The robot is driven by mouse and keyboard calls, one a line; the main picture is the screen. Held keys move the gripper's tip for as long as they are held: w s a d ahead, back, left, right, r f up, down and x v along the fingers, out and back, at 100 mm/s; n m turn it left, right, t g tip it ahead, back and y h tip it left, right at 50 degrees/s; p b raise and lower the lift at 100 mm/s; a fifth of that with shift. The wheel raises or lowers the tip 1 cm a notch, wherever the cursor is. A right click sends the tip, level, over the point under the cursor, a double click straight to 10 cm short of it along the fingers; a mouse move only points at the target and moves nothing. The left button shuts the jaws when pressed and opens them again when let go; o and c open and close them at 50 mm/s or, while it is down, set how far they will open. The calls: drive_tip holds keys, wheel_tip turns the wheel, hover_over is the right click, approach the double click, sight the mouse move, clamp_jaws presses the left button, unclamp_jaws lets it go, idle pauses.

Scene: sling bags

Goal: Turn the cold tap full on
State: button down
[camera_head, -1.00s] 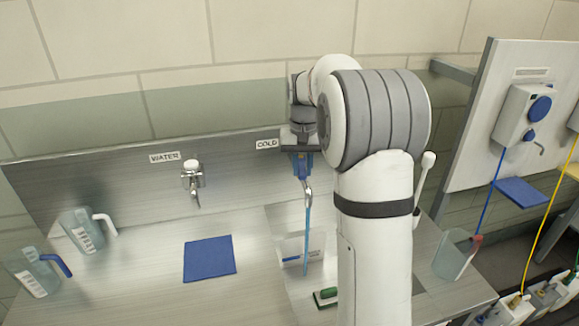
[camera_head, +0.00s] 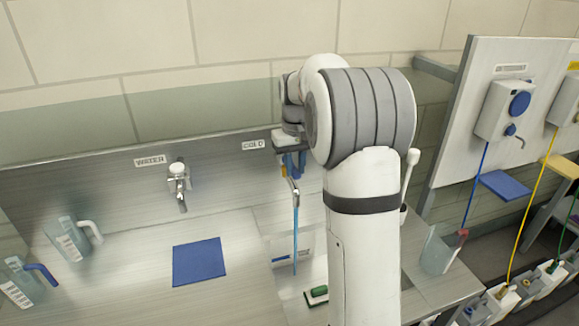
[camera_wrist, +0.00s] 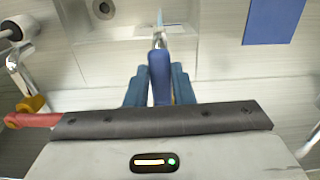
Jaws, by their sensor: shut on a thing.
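The cold tap (camera_head: 293,187), under the COLD label, has a chrome spout with a thin blue stream of water (camera_head: 295,235) running straight down from it. Its blue lever (camera_wrist: 160,88) stands between my fingers in the wrist view. My gripper (camera_wrist: 160,76) is shut on that lever, with a blue finger on each side. In the head view my gripper (camera_head: 290,160) is at the tap, below and right of the label. My arm hides part of the tap there, and the lever's exact angle is hard to tell.
A chrome tap (camera_head: 179,178) under the WATER label is to the left, above a blue mat (camera_head: 199,262). Two jugs (camera_head: 70,240) stand at far left. A red lever (camera_wrist: 32,120) is close beside my gripper in the wrist view.

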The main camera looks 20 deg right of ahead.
sight(295, 170)
drive_tip(key=c, duration=1.2)
unclamp_jaws()
drive_tip(key=shift+w+d, duration=0.1)
drive_tip(key=shift+c, duration=0.2)
wheel_tip(295, 170, up, 8)
drive_tip(key=shift+f+b, duration=0.25)
drive_tip(key=shift+b, duration=0.15)
drive_tip(key=shift+r, duration=0.2)
